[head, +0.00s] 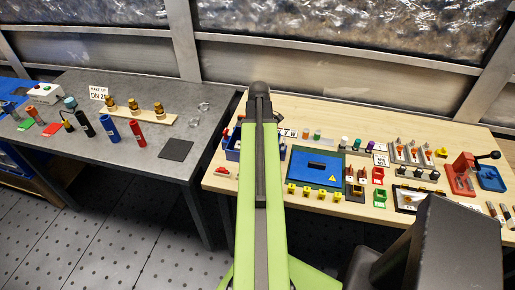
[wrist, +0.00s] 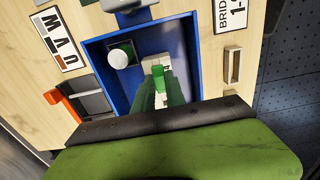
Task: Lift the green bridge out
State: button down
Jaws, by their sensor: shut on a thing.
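In the wrist view, my gripper (wrist: 157,70) reaches down into a blue open box and is shut on a small green piece (wrist: 158,85), which looks like the green bridge. Pale surfaces surround the piece, and its lower part is hidden. I cannot tell whether it touches the box floor. The blue box (wrist: 98,62) also shows in the head view (head: 232,155), partly behind my arm. My gripper is hidden by the arm in the head view.
A round white-and-green part (wrist: 121,55) stands in the box, left of my gripper. A BRIDGE label (wrist: 230,17) lies right of the box and a U V W label (wrist: 54,40) left. A blue panel (head: 315,168) and several small parts crowd the bench.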

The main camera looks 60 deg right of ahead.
jog(key=shift+r, duration=0.1)
notch_tip(320, 180, up, 4)
jog(key=p, duration=0.4)
jog(key=shift+r+p, duration=0.2)
jog(key=shift+p, duration=0.1)
jog(key=s+r+p, duration=0.6)
jog(key=s, duration=0.5)
jog(key=shift+s+d+r, duration=0.2)
jog(key=shift+s, duration=0.1)
jog(key=shift+f, duration=0.15)
